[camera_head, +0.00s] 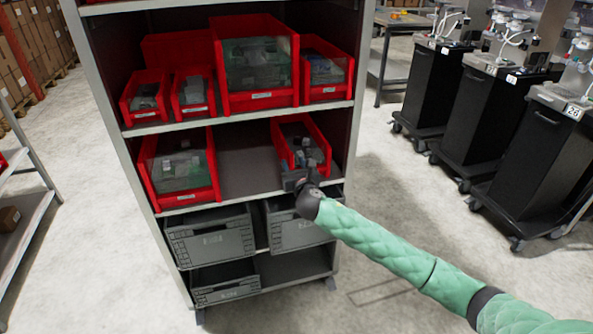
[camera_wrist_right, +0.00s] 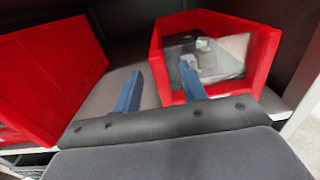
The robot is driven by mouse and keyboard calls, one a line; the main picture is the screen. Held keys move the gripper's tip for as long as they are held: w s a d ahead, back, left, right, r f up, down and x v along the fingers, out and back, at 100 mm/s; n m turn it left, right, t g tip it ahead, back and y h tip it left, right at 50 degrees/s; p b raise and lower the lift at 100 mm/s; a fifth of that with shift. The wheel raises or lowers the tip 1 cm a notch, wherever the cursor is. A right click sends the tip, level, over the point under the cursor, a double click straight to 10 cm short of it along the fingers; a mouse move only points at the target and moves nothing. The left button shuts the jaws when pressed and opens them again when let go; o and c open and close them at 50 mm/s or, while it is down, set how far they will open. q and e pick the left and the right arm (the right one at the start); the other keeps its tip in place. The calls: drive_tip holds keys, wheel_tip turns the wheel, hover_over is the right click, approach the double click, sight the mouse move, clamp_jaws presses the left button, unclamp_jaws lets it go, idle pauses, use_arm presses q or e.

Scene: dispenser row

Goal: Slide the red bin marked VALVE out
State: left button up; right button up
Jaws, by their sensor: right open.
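Red bins with clear fronts stand on a grey shelf rack; their label text is too small to read, so I cannot tell which says VALVE. One red bin (camera_head: 318,133) sits at the right of the middle shelf, holding grey parts. My right gripper (camera_head: 297,180) is at its front and hides its lower front and any label. In the right wrist view this bin (camera_wrist_right: 265,58) is just ahead. The right gripper's two blue fingers (camera_wrist_right: 160,68) are apart, with the bin's left front edge appearing between them. Nothing is held. My left gripper is not in view.
Another red bin (camera_head: 210,181) stands at the left of the same shelf, with bare shelf (camera_head: 246,173) between. Several red bins, including a large one (camera_head: 262,101), fill the shelf above. Grey crates (camera_head: 212,238) sit below. Black carts (camera_head: 477,115) stand at the right.

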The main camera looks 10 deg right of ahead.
drive_tip(key=shift+w, duration=0.5)
clamp_jaws()
idle(1.2)
